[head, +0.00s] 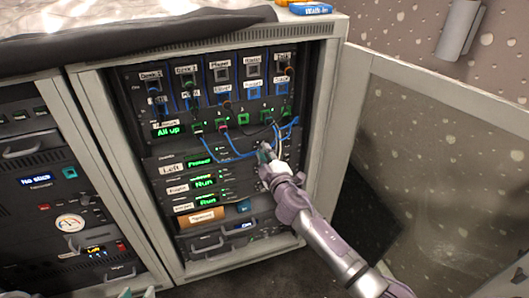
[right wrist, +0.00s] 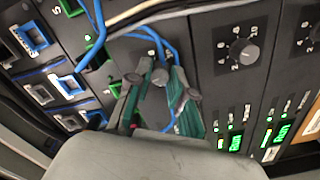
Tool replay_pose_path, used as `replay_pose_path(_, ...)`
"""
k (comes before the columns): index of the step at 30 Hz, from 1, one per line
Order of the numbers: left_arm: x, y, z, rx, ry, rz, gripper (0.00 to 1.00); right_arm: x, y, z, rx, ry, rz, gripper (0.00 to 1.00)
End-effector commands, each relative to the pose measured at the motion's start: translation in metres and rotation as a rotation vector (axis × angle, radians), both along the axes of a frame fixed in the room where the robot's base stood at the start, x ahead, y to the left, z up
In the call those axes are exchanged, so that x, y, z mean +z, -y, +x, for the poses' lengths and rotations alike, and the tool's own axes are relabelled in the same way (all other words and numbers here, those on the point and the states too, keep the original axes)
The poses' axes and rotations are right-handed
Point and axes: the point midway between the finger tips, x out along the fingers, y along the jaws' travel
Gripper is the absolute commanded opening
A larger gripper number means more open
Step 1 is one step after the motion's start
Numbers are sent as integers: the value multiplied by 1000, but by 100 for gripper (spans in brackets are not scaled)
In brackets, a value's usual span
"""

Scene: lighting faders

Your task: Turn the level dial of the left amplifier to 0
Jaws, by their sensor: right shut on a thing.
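The left amplifier (head: 172,168) is the rack unit with a "Left" label and a green lit display, in the middle of the open cabinet in the head view. My right gripper (head: 266,153) reaches its right end. In the right wrist view, the right gripper (right wrist: 160,88) has its two green-padded fingers shut on the level dial (right wrist: 160,76) of this unit. The dial is mostly hidden between the fingers, so its setting cannot be read. My left gripper (head: 138,293) shows only at the bottom edge of the head view, its tips apart and away from the rack.
Blue and white cables (head: 230,155) hang just above and beside the right gripper. A neighbouring unit's dial (right wrist: 245,52) sits close by. The cabinet door (head: 430,150) stands open at the right. Another rack (head: 60,200) of equipment is at the left.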

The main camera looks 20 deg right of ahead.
Motion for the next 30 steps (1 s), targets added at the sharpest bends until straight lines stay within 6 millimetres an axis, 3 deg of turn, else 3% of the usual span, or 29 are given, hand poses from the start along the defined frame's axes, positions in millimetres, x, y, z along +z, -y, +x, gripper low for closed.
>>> replay_pose_path(17, -25, -11, -32, 14, -213, 45, 40, 0, -1, 0, 2, 18, -548, 0)
replay_pose_path(30, -42, -24, -70, 31, -420, 90, 40, 0, -1, -1, 2, 31, -967, 0)
